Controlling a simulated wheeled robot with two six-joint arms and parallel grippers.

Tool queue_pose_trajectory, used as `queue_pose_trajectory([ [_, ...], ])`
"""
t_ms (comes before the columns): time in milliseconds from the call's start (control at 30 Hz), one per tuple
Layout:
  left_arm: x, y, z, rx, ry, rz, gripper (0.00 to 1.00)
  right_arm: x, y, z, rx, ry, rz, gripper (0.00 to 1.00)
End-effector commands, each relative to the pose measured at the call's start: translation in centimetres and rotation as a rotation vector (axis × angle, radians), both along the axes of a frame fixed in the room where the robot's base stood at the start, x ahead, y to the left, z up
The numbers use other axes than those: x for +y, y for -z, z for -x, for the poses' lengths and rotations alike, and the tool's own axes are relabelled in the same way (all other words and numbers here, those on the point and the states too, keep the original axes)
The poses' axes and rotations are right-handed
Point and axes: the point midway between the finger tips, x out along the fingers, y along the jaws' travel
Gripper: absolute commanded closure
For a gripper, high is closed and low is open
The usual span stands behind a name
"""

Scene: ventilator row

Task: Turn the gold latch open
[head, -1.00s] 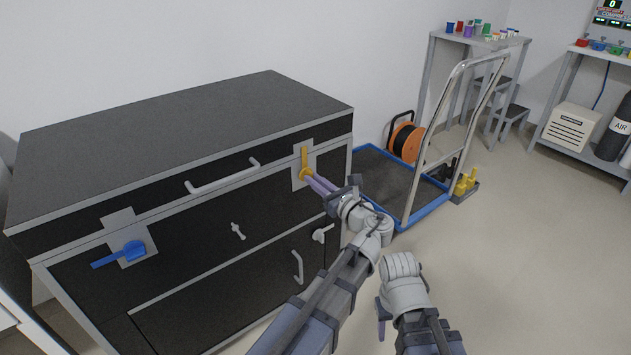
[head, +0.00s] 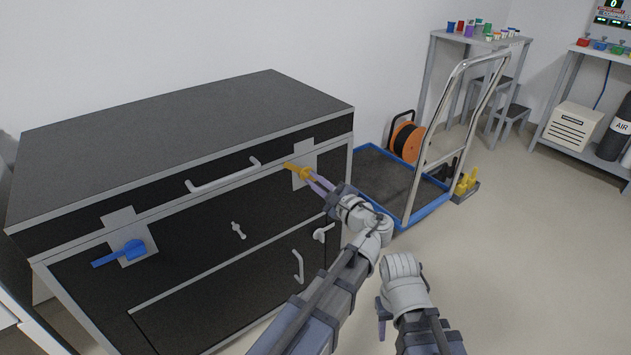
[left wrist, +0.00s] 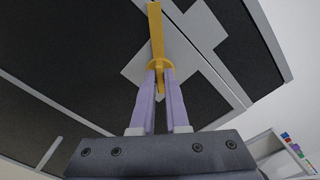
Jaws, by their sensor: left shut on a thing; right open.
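The gold latch (head: 298,170) is on the front right of the black chest (head: 180,130), over a grey plate. Its arm now points to the left and slightly up in the head view. My left gripper (head: 314,180) is shut on the latch's knob end. In the left wrist view the purple fingers (left wrist: 160,92) stand on both sides of the gold latch (left wrist: 156,40). My right gripper (head: 381,318) is low in the head view, apart from the chest and empty; its fingers are mostly hidden.
A blue latch (head: 122,253) sits on the chest's front left, and a lid handle (head: 222,177) between the latches. A blue-edged trolley (head: 410,215) stands right of the chest with an orange cable reel (head: 408,142) behind.

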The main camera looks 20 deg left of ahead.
Motion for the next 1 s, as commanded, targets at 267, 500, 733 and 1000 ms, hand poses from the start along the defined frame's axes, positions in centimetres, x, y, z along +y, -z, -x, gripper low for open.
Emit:
queue_pose_trajectory([
  [267, 0.11, 0.1, 0.08, -0.207, -0.002, 0.161, 1.0, 0.0, 0.1, 0.0, 0.0, 0.0, 0.0, 0.5],
  [500, 0.14, 0.18, 0.1, -0.365, -0.002, 0.285, 1.0, 0.0, 0.17, 0.0, 0.0, 0.0, 0.0, 0.5],
  [733, 0.15, 0.23, 0.1, -0.48, -0.002, 0.374, 1.0, 0.0, 0.23, 0.0, 0.0, 0.001, 0.0, 0.5],
  [1000, 0.15, 0.26, 0.12, -0.553, -0.002, 0.431, 1.0, -0.01, 0.26, 0.0, 0.0, 0.001, 0.0, 0.5],
])
